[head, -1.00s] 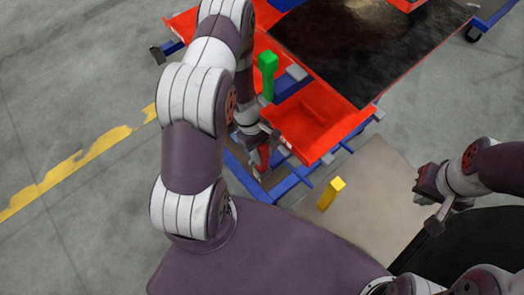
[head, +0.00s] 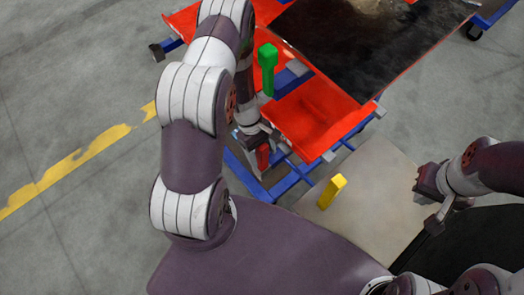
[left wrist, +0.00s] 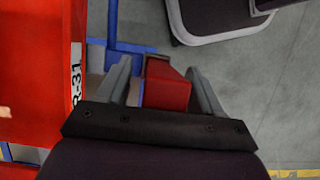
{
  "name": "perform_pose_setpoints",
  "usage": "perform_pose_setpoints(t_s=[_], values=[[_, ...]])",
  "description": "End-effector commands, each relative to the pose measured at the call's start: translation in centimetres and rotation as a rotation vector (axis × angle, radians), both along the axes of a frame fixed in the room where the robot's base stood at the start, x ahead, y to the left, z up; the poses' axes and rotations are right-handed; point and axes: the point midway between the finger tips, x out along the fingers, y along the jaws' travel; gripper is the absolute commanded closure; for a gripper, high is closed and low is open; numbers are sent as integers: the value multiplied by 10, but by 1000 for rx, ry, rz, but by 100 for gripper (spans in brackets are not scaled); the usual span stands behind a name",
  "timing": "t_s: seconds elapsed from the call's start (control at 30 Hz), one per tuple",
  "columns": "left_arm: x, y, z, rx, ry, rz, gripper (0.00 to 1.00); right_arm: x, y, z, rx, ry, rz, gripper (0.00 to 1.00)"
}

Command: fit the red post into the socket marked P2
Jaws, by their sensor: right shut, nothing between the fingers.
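The red post (head: 263,157) is between the fingers of my left gripper (head: 259,160), beside the cart's blue frame. My right gripper (head: 430,197) is shut and empty at the right. A green post (head: 267,70) stands upright on the cart. A yellow post (head: 331,192) stands on the beige surface. I cannot make out a P2 mark.
The red and blue cart (head: 315,115) carries a dark panel (head: 370,45) at the back. A white label ending in 31 (left wrist: 76,75) shows on its red side. A beige surface (head: 375,185) lies between the cart and my right arm. The grey floor at left is open.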

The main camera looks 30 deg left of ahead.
Motion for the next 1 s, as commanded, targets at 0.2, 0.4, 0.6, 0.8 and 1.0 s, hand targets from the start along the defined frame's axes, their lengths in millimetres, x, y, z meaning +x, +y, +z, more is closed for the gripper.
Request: perform_pose_setpoints(t_s=[0.2, 0.4, 0.6, 0.8, 1.0], values=[[4, 7, 20, 2, -4, 0, 34, 0, 0, 6, 0, 0, 0, 100], [10, 22, 57, 1, -4, 0, 34, 0, 0, 13, 0, 0, 0, 100], [11, 27, 70, 1, -1, 1, 34, 0, 0, 14, 0, 0, 0, 100], [11, 27, 69, 0, 0, 0, 34, 0, 0, 13, 0, 0, 0, 100], [11, 27, 69, 0, 0, 0, 34, 0, 0, 13, 0, 0, 0, 100]])
